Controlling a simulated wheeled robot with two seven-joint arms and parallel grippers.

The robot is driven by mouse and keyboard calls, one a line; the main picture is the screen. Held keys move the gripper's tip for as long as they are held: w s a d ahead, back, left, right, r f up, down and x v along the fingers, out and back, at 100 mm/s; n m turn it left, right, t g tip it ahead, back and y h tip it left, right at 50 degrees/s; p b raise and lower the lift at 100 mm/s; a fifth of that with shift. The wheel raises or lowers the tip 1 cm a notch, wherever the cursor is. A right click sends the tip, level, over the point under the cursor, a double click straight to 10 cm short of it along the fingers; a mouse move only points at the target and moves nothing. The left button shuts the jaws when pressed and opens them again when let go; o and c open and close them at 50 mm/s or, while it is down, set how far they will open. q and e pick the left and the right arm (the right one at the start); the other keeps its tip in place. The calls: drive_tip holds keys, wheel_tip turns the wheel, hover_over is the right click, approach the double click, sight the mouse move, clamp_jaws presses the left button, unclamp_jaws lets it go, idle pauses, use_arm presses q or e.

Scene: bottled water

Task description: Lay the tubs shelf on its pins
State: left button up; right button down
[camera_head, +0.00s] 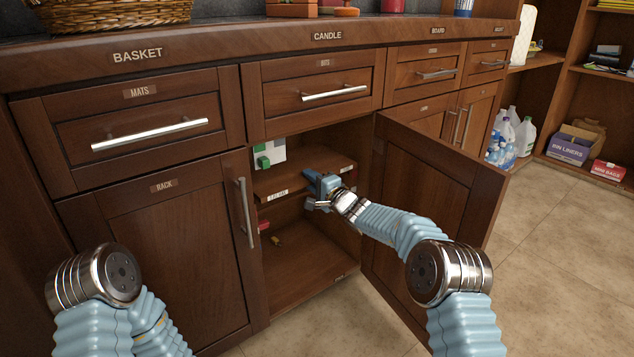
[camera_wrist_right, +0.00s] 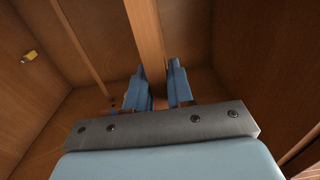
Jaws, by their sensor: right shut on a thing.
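The tubs shelf (camera_head: 296,182) is a brown wooden board inside the open cabinet, with a small pale label on its front edge whose words I cannot read. My right gripper (camera_head: 318,190) reaches in through the doorway and is shut on the shelf's front edge. In the right wrist view the board (camera_wrist_right: 146,35) runs between the two blue fingers of the gripper (camera_wrist_right: 158,88). The pins are not clearly visible, and I cannot tell whether the shelf rests on them. My left arm shows at the lower left, but its gripper is out of view.
A small yellow thing (camera_head: 277,240) and a red thing (camera_head: 264,226) are low in the cabinet. A white panel with green squares (camera_head: 271,152) is above the shelf at left. The cabinet floor (camera_head: 300,270) is mostly bare.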

drive_tip(key=shift+w+a+r, duration=0.25)
drive_tip(key=shift+w+r, duration=0.05)
drive_tip(key=shift+w, duration=0.15)
wheel_tip(320, 180, down, 9)
drive_tip(key=b, duration=0.2)
drive_tip(key=shift+f, duration=0.15)
idle(0.5)
